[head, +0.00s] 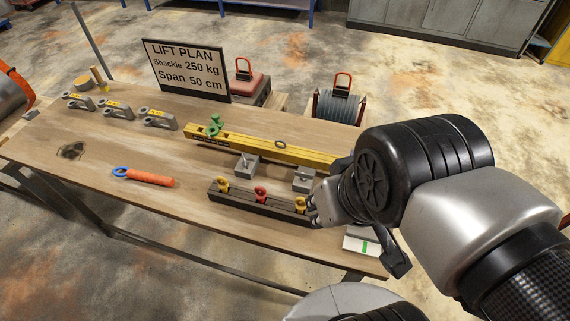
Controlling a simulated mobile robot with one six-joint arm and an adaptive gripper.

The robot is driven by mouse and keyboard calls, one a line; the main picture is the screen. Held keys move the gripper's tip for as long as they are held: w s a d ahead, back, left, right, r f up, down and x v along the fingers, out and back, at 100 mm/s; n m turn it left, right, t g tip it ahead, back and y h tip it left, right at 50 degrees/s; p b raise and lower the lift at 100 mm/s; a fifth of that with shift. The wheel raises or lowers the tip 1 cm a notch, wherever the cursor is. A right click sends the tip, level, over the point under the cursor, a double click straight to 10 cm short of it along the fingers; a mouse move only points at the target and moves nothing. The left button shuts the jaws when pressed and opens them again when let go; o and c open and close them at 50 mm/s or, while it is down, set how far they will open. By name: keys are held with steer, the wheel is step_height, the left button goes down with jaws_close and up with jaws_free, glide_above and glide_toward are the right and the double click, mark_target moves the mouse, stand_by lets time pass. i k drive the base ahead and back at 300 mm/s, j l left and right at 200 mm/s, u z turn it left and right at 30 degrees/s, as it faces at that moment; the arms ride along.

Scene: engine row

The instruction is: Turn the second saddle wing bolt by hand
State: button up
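Two small grey blocks, which look like the saddles, sit against the near side of the yellow beam (250,147). The left saddle (247,166) has a small wing bolt (247,157) on it. The right saddle (302,181) also has a small bolt-like part (303,174) on top, too small to read its angle. My gripper (314,207) is just right of and nearer than the right saddle, by the right end of the dark rack. The wrist hides most of the fingers, so their opening and any contact are unclear. The arm hides the beam's right end.
The dark rack (258,205) with yellow and red eye bolts lies in front of the saddles. A green shackle (214,126) stands on the beam. An orange-handled tool (148,179) and several grey shackles (159,119) lie left. The lift plan sign (186,70) stands behind. The front-left table is mostly clear.

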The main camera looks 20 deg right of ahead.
mark_target(245, 163)
steer(key=i+j, duration=0.15)
steer(key=j, duration=0.25)
steer(key=i+j, duration=0.15)
steer(key=j, duration=0.2)
steer(key=i+j+u, duration=0.1)
steer(key=j, duration=0.3)
